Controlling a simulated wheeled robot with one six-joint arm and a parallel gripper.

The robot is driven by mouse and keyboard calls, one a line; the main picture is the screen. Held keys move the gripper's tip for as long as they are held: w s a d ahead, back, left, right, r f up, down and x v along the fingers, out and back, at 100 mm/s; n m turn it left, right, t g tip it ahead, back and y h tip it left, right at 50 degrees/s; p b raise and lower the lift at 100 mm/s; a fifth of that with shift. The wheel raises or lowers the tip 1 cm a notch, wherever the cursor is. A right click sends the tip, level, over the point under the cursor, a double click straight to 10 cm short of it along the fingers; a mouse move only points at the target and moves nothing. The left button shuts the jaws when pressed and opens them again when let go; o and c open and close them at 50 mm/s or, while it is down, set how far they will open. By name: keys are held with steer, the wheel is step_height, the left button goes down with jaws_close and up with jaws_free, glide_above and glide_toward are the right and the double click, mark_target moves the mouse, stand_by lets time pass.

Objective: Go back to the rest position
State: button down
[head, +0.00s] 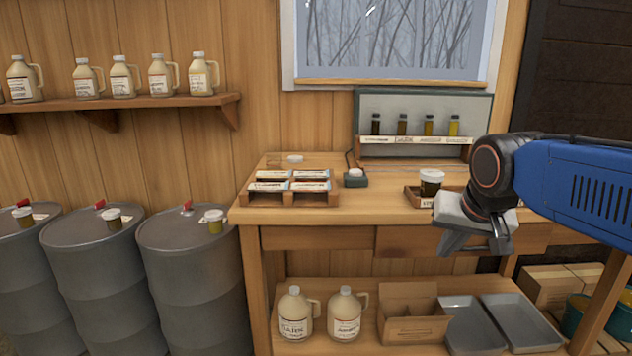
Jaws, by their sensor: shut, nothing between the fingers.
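My gripper (462,246) hangs in front of the right part of the wooden bench (379,214), at the end of my blue arm. It points down and to the left, and its fingers are shut with nothing seen between them. A jar with a white lid and dark contents (430,184) stands in a small wooden tray (412,199) on the bench, just behind my gripper in the picture. My gripper hides part of the tray. I cannot tell how far the gripper is from the bench edge.
A partitioned wooden rack (290,199) and a small dark device (355,179) stand on the bench. Sample bottles (402,125) stand in a display behind. Grey drums (187,260) stand left. Jugs (295,314), a cardboard box (411,316) and grey trays (474,325) fill the lower shelf.

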steer(key=s+d+f+n+g, duration=0.1)
steer(key=s+d+f+n, duration=0.1)
steer(key=s+f, duration=1.1)
steer(key=s, duration=0.4)
steer(key=shift+d+f+n, duration=0.25)
steer(key=shift+f+n, duration=0.05)
steer(key=shift+f, duration=0.1)
